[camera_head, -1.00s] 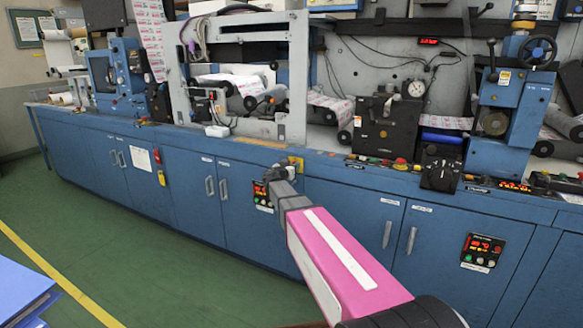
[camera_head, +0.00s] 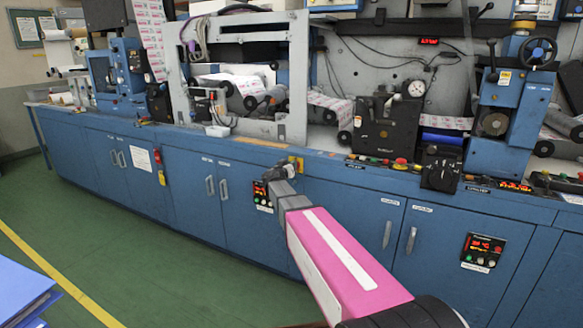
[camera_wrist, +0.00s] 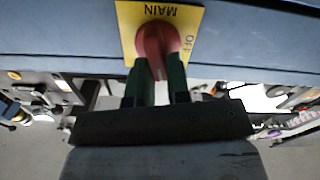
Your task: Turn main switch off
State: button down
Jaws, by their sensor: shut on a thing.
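The main switch has a red knob (camera_wrist: 157,45) on a yellow plate (camera_wrist: 126,22) fixed to a blue panel. The plate reads MAIN and OFF, upside down in the wrist view. My gripper (camera_wrist: 157,78) is shut on the knob's handle, with one dark green finger on each side. In the head view my gripper (camera_head: 277,173) reaches the front of the blue machine, and the yellow plate (camera_head: 297,162) shows just behind it. The knob itself is hidden there by my gripper. Which mark the knob points to is hard to tell.
A red-digit control panel (camera_head: 262,196) sits just left of and below my gripper. Blue cabinet doors with handles (camera_head: 387,235) line the machine. Rollers and a dial gauge (camera_head: 415,89) stand above the ledge. The green floor (camera_head: 150,265) in front is clear.

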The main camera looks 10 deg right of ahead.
jog(key=shift+w+a+f+n, duration=0.1)
jog(key=shift+a+f+n, duration=0.1)
jog(key=shift+n, duration=2.25)
jog(key=shift+w+a+f+n, duration=0.1)
jog(key=shift+f+n, duration=0.1)
jog(key=shift+n, duration=2.3)
jog(key=shift+w+a+f+n, duration=0.1)
jog(key=shift+f+n, duration=0.1)
jog(key=shift+n, duration=2.25)
jog(key=c, duration=1.1)
grip_release()
jog(key=shift+s, duration=0.1)
jog(key=v, duration=1)
jog(key=shift+s+a, duration=0.25)
